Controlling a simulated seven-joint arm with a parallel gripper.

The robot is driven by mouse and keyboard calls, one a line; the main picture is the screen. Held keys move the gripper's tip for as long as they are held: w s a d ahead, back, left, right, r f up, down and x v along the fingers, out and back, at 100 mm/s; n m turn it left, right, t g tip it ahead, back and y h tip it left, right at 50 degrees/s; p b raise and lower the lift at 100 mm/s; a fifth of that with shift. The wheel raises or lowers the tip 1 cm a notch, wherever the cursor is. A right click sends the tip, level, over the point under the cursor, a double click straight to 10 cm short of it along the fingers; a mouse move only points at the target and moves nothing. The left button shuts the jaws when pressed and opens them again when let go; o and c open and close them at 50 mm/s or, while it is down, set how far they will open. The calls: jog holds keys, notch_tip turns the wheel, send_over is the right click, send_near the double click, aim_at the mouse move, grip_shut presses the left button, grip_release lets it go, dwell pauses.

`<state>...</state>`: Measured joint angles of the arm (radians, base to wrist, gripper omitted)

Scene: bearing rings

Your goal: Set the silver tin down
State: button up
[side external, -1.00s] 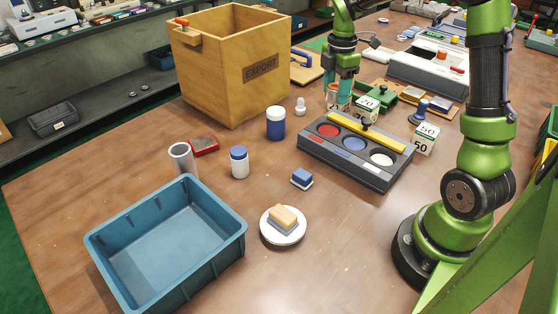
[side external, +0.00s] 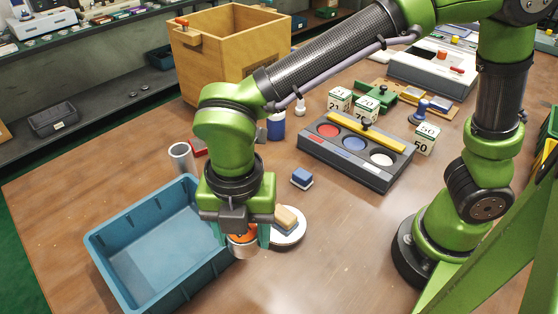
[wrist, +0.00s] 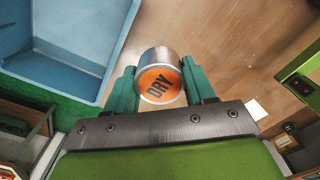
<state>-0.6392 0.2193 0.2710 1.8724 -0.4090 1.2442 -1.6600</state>
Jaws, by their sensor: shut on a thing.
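The silver tin (wrist: 158,62) has an orange top marked DRY. My gripper (wrist: 160,88) is shut on it, with one green finger on each side. In the side external view the tin (side external: 243,249) is low beside the right wall of the blue bin (side external: 110,238), partly hidden by my gripper (side external: 240,234). The tin looks roughly upright and is outside the bin. I cannot tell whether its base touches the table.
A white round dish (side external: 292,236) with a tan-topped block (side external: 286,218) is close on the right of my gripper. A blue-and-white block (side external: 302,178) and a grey tray of coloured discs (side external: 358,150) are farther back. The front table is clear.

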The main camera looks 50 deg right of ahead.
jog(key=n, duration=0.1)
send_over(257, 309)
notch_tip(257, 309, down, 15)
jog(key=shift+r, duration=0.1)
dwell(0.3)
jog(key=o, duration=1.1)
jog(key=shift+c, duration=0.2)
